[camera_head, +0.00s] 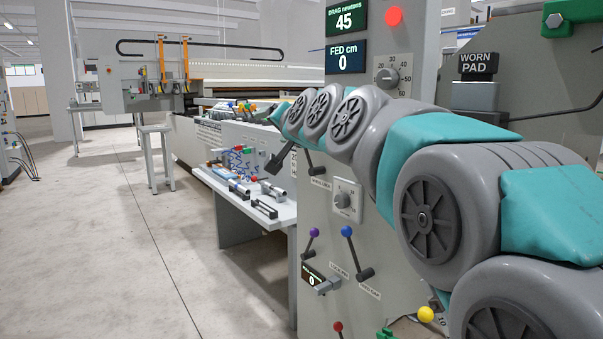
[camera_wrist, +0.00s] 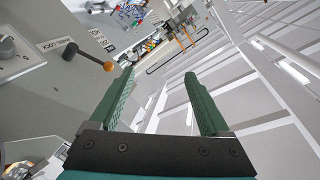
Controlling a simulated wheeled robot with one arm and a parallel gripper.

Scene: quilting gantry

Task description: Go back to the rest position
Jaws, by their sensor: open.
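My gripper (camera_wrist: 158,85) shows in the wrist view with two green fingers apart and nothing between them. Past the fingers are the hall's pale floor or walls, seen tilted. A lever with an orange knob (camera_wrist: 109,67) stands on a grey panel to the left of the fingers, apart from them. In the head view my grey and teal arm reaches from the lower right toward the control panel (camera_head: 319,240).
The panel carries a blue-knobbed lever (camera_head: 347,231), a purple-knobbed lever (camera_head: 314,232), a dial (camera_head: 342,200) and a red button (camera_head: 394,16). Displays read DRAG 45 and FED 0. A side table (camera_head: 224,186) holds tools. Open floor (camera_head: 110,240) lies at left.

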